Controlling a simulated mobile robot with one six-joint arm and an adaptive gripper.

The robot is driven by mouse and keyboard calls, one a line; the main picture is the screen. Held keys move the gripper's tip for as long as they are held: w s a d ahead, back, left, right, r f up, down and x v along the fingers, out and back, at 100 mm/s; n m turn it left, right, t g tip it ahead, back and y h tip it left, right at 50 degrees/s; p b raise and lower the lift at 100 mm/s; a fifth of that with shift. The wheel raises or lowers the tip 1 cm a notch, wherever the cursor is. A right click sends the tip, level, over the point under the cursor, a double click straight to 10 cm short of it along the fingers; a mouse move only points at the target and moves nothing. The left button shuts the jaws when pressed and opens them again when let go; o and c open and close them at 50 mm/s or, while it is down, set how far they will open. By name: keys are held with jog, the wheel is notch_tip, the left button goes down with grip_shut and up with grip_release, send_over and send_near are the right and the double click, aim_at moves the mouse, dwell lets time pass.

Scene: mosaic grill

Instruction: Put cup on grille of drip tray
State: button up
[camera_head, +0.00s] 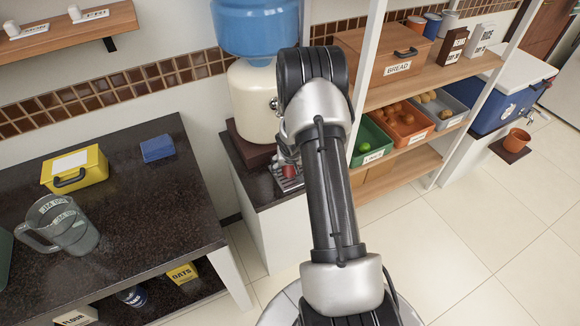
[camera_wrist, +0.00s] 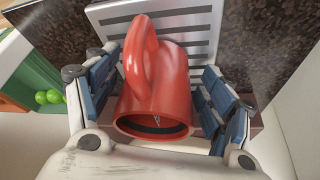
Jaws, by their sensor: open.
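The red cup (camera_wrist: 158,85) lies between the fingers of my gripper (camera_wrist: 155,78) in the wrist view. Its handle points up in the picture and its dark-ringed end faces the camera. Behind it is the slotted metal grille of the drip tray (camera_wrist: 200,28); the cup overlaps it, and I cannot tell whether they fully touch. My gripper is open, with a blue-padded finger on each side of the cup. In the head view the cup (camera_head: 290,171) shows small at the drip tray (camera_head: 291,185), below the water dispenser; my arm hides much of the gripper.
The water dispenser (camera_head: 255,95) stands behind the tray. Shelves to the right hold a bread box (camera_head: 385,56) and produce bins (camera_head: 405,125). A dark counter at left holds a jug (camera_head: 66,226) and yellow box (camera_head: 75,169). Another cup (camera_head: 517,139) is far right. The floor is clear.

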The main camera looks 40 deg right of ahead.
jog(key=s+a+r+n+p, duration=0.1)
jog(key=s+a+r, duration=0.2)
jog(key=a+r, duration=0.55)
jog(key=s+a+r+n+p, duration=0.1)
jog(key=s+a+r+p, duration=0.15)
jog(key=r, duration=1.15)
jog(key=s+a+r+n+p, duration=0.1)
jog(key=s+a+r, duration=0.4)
jog(key=r, duration=0.6)
jog(key=s+a+r+n+y, duration=0.1)
jog(key=s+a+r+n, duration=0.1)
jog(key=s+a, duration=0.5)
jog(key=s+a+r+n+y, duration=0.1)
jog(key=s+a+r, duration=0.3)
jog(key=s+a, duration=0.4)
jog(key=shift+s+a+r+n+t+y, duration=0.2)
jog(key=shift+s+r+n+t+y, duration=0.3)
jog(key=shift+s, duration=0.5)
jog(key=shift+f, duration=0.15)
